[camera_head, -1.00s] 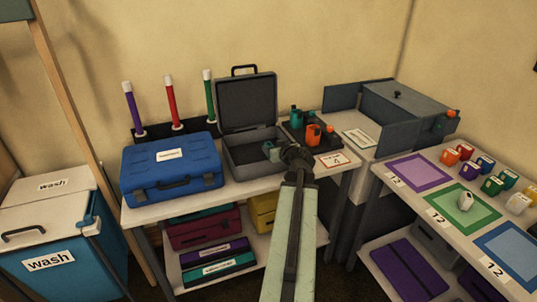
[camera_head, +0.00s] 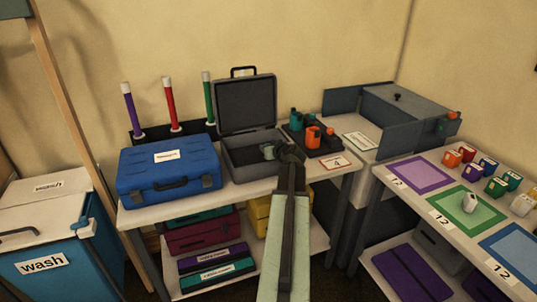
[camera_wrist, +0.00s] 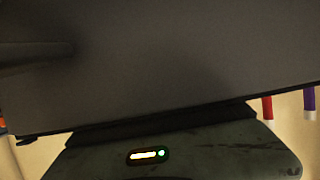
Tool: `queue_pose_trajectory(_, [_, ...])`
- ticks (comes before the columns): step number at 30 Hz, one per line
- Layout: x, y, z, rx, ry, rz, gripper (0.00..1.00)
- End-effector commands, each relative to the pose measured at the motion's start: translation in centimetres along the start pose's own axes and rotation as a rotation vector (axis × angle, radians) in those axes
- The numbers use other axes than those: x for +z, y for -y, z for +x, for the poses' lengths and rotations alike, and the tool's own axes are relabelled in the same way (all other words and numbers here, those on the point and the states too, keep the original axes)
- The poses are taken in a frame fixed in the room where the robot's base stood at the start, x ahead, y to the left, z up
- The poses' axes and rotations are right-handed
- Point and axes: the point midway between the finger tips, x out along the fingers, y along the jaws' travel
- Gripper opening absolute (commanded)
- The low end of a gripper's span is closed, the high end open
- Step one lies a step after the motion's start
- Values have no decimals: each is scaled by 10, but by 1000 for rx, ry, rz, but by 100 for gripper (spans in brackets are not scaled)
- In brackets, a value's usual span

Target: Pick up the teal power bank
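On a dark tray (camera_head: 333,147) right of an open grey case (camera_head: 246,100) stand a teal thing (camera_head: 296,122) and an orange thing (camera_head: 313,137). They are small in the picture, and I cannot tell whether the teal one is the power bank. My gripper (camera_head: 277,151) is at the front right of the open case, left of the dark tray. A small grey-teal shape shows at its tip; I cannot tell whether it is part of my gripper or a separate thing. In the wrist view a grey surface, likely the case lid (camera_wrist: 190,60), fills most of the picture.
A closed blue case (camera_head: 170,165) stands on the left of the table, with purple, red and green tubes (camera_head: 207,97) behind. A grey box (camera_head: 408,112) stands at the back right. A side table holds coloured mats (camera_head: 419,174) and several small coloured blocks.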

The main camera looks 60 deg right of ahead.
Motion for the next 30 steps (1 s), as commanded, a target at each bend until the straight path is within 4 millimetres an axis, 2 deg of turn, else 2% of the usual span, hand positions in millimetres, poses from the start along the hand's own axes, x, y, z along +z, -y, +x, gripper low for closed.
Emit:
queue_pose_trajectory(1, [0,0,0,0,0,0,22])
queue_pose_trajectory(3, [0,0,0,0,0,0,3])
queue_pose_trajectory(4, [0,0,0,0,0,0,0])
queue_pose_trajectory(12, [0,-1,-1,1,0,1,0])
queue_pose_trajectory(16, [-8,-1,-4,1,0,1,0])
queue_pose_trajectory(20, [-27,-1,-12,1,0,1,0])
queue_pose_trajectory(27, [-75,-2,-32,2,0,1,0])
queue_pose_trajectory(30, [-90,-2,-38,2,0,1,0])
